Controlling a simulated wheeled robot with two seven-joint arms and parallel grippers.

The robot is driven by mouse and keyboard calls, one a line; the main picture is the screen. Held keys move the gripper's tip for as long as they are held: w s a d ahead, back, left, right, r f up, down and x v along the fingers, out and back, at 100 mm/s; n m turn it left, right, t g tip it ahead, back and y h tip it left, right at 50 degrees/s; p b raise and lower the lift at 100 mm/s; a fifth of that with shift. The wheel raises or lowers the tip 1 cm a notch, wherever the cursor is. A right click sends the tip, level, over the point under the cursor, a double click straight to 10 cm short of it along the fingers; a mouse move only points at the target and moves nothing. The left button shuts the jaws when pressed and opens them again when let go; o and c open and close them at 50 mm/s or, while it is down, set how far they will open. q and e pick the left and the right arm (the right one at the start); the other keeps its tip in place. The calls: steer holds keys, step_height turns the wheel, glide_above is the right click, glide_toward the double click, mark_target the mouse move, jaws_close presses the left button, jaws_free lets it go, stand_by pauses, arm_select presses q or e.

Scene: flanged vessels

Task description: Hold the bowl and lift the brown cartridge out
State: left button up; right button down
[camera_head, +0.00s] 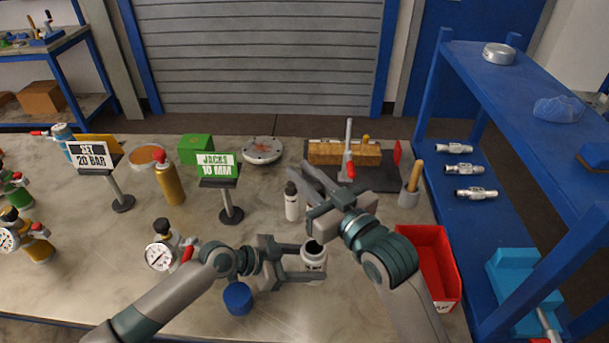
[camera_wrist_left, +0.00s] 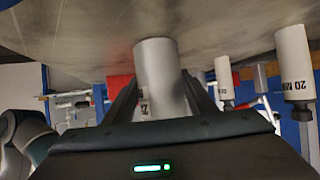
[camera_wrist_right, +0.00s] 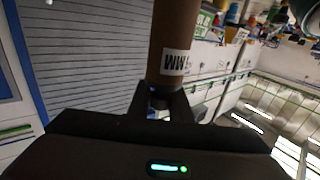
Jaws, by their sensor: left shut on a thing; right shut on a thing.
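The bowl (camera_head: 314,262), a small pale vessel with a dark opening, stands on the bench in the head view. My left gripper (camera_head: 296,262) is shut around its side. In the left wrist view the bowl (camera_wrist_left: 160,72) shows as a grey-white cylinder between the fingers. My right gripper (camera_head: 312,178) is higher and farther back, apart from the bowl. In the right wrist view it is shut on the dark neck of the brown cartridge (camera_wrist_right: 172,40), which has a white label. The cartridge's far end is out of frame. I cannot pick it out in the head view.
A white bottle (camera_head: 292,204) with a black cap stands beside my right gripper. A blue cap (camera_head: 237,297) lies left of the bowl. A red bin (camera_head: 436,262) is on the right. The front left bench is clear.

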arm_select(q)
steer(key=o, duration=1)
steer(key=v, duration=1.2)
steer(key=shift+f, duration=0.1)
